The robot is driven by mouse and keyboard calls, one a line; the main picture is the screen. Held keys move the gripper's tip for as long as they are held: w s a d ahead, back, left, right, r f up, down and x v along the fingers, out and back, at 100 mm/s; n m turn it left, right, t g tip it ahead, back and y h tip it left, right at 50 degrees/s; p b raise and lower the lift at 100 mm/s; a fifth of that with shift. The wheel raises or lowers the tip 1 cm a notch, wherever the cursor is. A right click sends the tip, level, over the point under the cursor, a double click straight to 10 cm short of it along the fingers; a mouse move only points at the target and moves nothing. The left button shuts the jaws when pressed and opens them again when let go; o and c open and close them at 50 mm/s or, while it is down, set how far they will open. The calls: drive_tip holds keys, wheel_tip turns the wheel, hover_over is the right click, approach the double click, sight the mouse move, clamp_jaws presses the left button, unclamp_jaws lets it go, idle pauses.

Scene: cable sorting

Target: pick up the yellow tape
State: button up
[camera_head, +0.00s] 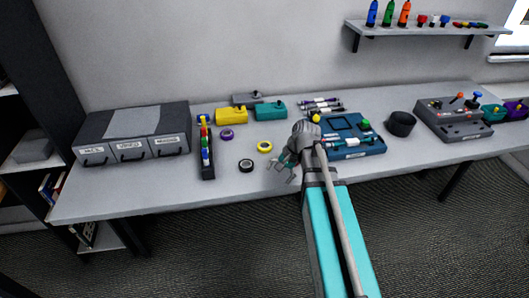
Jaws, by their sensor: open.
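The yellow tape (265,146) is a small ring lying flat on the grey table. A purple tape (227,135) lies to its left and farther back. A black tape (246,166) lies to its left and nearer the front edge. My gripper (281,170) is open and appears empty, over the table just right of and in front of the yellow tape, apart from it. My arm reaches in from the bottom and hides part of the table to the right of the gripper.
A rack of coloured pieces (207,150) stands left of the tapes. Yellow (231,117) and teal (270,111) boxes stand behind. A blue board (353,147) lies right of my gripper, with a black cup (402,124) beyond. A grey drawer unit (130,135) is at left. The front left table is clear.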

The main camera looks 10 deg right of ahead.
sight(278, 150)
drive_tip(key=w+d+m+y+b, duration=0.1)
drive_tip(key=w+m, duration=0.1)
drive_tip(key=w+d+m+t+y+b, duration=0.1)
drive_tip(key=w+m, duration=0.1)
drive_tip(key=w, duration=0.1)
drive_tip(key=w+d+m+y+b, duration=0.1)
drive_tip(key=w+m, duration=0.1)
drive_tip(key=shift+w+d+f+y, duration=0.1)
drive_tip(key=shift+w+d+y, duration=0.05)
drive_tip(key=shift+d+y, duration=0.2)
drive_tip(key=w+d+m+t+y+b, duration=0.1)
drive_tip(key=w+d+m, duration=0.1)
drive_tip(key=w+d+r+m+y+b, duration=0.1)
drive_tip(key=w+d+m, duration=0.1)
drive_tip(key=w+d+r+m+t+y+b, duration=0.1)
drive_tip(key=w+d+m, duration=0.1)
drive_tip(key=shift+d+r+m+t+y, duration=0.2)
drive_tip(key=shift+d+m+t+y, duration=0.1)
drive_tip(key=shift+d+y, duration=0.05)
drive_tip(key=shift+w+d+r+m+y, duration=0.25)
drive_tip(key=shift+d+r+m+y, duration=0.1)
drive_tip(key=shift+d+m, duration=0.2)
drive_tip(key=b+x, duration=0.3)
drive_tip(key=x, duration=0.4)
drive_tip(key=shift+w+a+f, duration=0.15)
drive_tip(key=shift+a+f, duration=0.1)
drive_tip(key=shift+a, duration=0.05)
drive_tip(key=shift+w+a+f, duration=0.1)
drive_tip(key=shift+w+a, duration=0.05)
drive_tip(key=shift+a, duration=0.3)
